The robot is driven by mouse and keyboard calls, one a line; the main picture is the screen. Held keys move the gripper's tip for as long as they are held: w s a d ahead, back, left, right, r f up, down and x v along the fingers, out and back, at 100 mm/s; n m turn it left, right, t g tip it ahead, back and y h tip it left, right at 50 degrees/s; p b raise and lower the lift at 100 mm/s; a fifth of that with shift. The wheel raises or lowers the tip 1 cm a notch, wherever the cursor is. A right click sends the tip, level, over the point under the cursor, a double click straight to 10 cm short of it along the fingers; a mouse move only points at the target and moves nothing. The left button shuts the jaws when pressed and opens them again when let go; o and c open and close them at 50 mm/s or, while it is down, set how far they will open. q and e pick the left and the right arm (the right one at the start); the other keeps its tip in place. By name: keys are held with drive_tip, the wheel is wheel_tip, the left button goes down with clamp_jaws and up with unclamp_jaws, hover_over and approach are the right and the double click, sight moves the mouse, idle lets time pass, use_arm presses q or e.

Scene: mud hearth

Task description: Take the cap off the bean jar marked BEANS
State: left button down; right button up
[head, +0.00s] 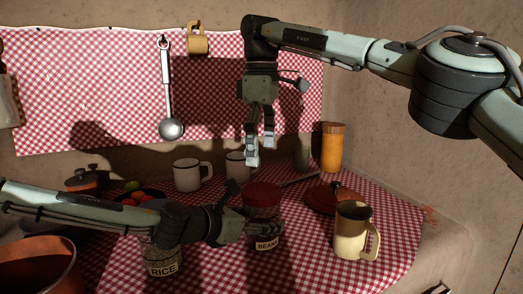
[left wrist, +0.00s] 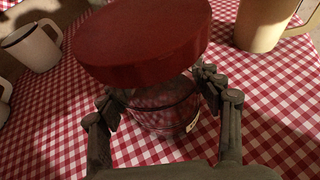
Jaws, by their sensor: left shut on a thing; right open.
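The bean jar (head: 267,243) stands upright on the checked cloth, its label partly showing in the head view. Its red cap (head: 262,194) sits on top; the cap (left wrist: 143,42) also shows large in the left wrist view. My left gripper (head: 250,230) is shut on the glass body of the jar, below the cap; in the left wrist view its fingers (left wrist: 160,98) are on either side of the jar (left wrist: 165,108). My right gripper (head: 259,153) is open and empty, pointing down above the jar, clear of the cap.
A jar marked RICE (head: 162,262) stands left of the bean jar, partly behind my left arm. A cream jug (head: 352,232) and a red-brown lidded dish (head: 322,200) stand to the right. White mugs (head: 188,176) and an orange cylinder (head: 332,150) are at the back.

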sight(262, 190)
drive_tip(key=shift+f+m, duration=0.2)
drive_tip(key=shift+m, duration=0.4)
wheel_tip(262, 190, down, 8)
drive_tip(key=shift+r, duration=0.15)
